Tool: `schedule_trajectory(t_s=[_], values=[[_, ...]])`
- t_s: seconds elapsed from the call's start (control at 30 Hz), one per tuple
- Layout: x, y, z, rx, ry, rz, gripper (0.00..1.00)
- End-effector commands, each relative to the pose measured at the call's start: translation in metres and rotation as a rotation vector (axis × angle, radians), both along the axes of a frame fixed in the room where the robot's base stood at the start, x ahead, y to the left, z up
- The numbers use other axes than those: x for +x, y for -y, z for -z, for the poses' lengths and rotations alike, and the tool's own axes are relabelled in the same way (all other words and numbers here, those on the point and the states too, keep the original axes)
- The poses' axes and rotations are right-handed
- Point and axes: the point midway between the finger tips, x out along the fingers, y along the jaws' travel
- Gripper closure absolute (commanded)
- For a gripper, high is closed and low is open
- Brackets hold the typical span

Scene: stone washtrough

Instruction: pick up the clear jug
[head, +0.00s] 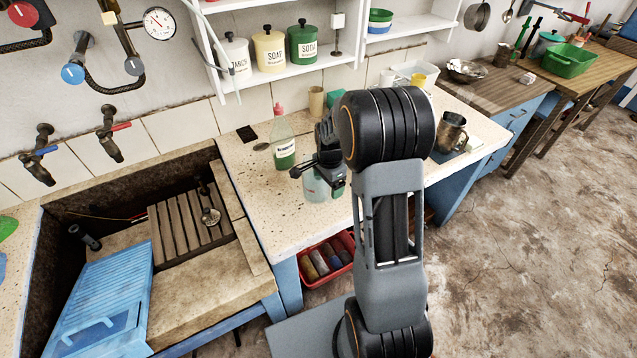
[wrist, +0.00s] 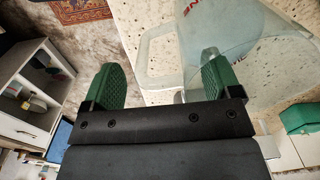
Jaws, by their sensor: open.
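The clear jug (head: 314,188) stands on the speckled worktop, partly hidden behind my gripper (head: 328,181) in the head view. In the wrist view the jug's see-through body (wrist: 245,35) fills the upper right, with part of a red marking at the top edge. Its clear handle loop (wrist: 147,52) points left, between and beyond the green fingertips of my gripper (wrist: 160,72). The fingers are wide apart and hold nothing. The right finger overlaps the jug's body in the picture. I cannot tell whether it touches.
A pink-capped bottle with green liquid (head: 284,145) stands just behind the jug. A metal mug (head: 452,134) stands to the right on the worktop (head: 245,190). The stone trough (head: 205,290) lies left. A red crate (head: 327,270) sits below the front edge.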

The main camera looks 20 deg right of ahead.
Motion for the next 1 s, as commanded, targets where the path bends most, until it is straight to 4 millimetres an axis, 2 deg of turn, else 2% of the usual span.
schedule_trajectory(t_s=[0.2,0.43,1.0], values=[[0.000,0.000,0.016,0.000,-0.001,0.000,0.17],[0.000,0.000,0.017,0.000,0.000,0.000,0.17],[0.000,0.000,0.016,0.000,0.000,0.000,0.71]])
